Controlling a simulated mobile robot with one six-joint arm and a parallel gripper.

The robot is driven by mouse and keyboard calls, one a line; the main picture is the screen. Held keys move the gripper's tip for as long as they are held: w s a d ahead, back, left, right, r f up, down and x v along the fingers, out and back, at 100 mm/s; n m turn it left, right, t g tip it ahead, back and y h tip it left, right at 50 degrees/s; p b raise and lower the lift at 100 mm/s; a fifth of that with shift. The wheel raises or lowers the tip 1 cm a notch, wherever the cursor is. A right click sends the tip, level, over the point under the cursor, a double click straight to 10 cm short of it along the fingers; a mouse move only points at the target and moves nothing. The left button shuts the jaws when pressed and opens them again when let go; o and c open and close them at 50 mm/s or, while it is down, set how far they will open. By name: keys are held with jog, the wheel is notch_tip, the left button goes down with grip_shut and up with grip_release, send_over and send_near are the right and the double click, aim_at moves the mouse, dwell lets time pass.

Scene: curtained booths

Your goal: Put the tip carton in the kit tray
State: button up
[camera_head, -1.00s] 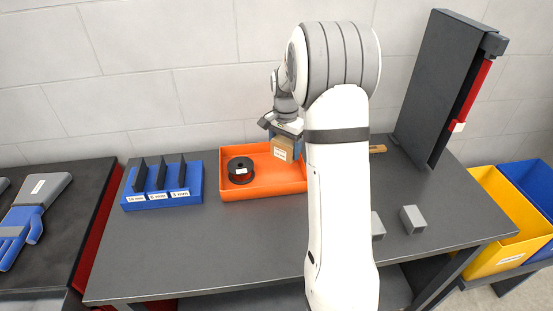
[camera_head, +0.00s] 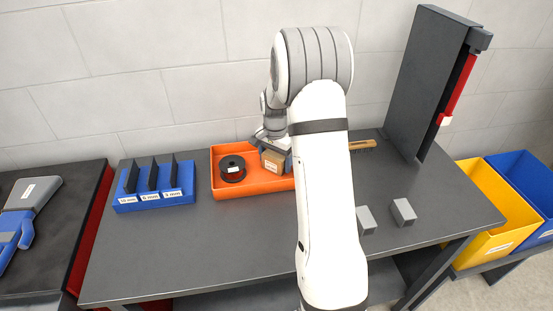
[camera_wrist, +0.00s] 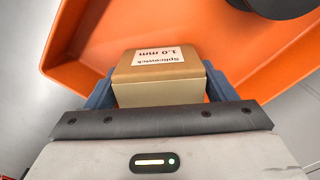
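The tip carton (camera_head: 273,162) is a small tan box with a white label. In the wrist view the carton (camera_wrist: 160,75) sits between the blue fingers of my gripper (camera_wrist: 160,82), its label reading 1.0 mm. The fingers lie against both its sides. In the head view my gripper (camera_head: 272,146) holds it inside the orange kit tray (camera_head: 262,188), right of a black spool. I cannot tell whether the carton touches the tray floor. My arm hides the right end of the tray.
The black spool (camera_head: 233,169) lies in the left of the tray. A blue slotted rack (camera_head: 155,199) stands to the left. Two grey blocks (camera_head: 403,211) (camera_head: 366,220) and a wooden brush (camera_head: 362,146) are on the right of the table. A tall dark panel (camera_head: 428,85) stands behind.

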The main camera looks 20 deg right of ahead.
aim_at(275, 154)
jog(key=shift+o, duration=1.2)
notch_tip(275, 154, up, 12)
jog(key=b, duration=0.1)
jog(key=s+a+r+n+t, duration=0.1)
jog(key=s+a+r+n, duration=0.25)
jog(key=s, duration=0.35)
jog(key=s+a+r+n+t, duration=0.1)
jog(key=s+a+r+n, duration=0.1)
jog(key=s+a+r, duration=0.3)
jog(key=s+a+f+n, duration=0.1)
jog(key=s+f+n, duration=0.1)
jog(key=s, duration=0.6)
jog(key=s+a+f+n+t, duration=0.1)
jog(key=s+n, duration=0.3)
jog(key=s, duration=0.4)
jog(key=shift+s+a+f, duration=0.2)
jog(key=shift+a+f, duration=0.4)
jog(key=shift+a, duration=0.15)
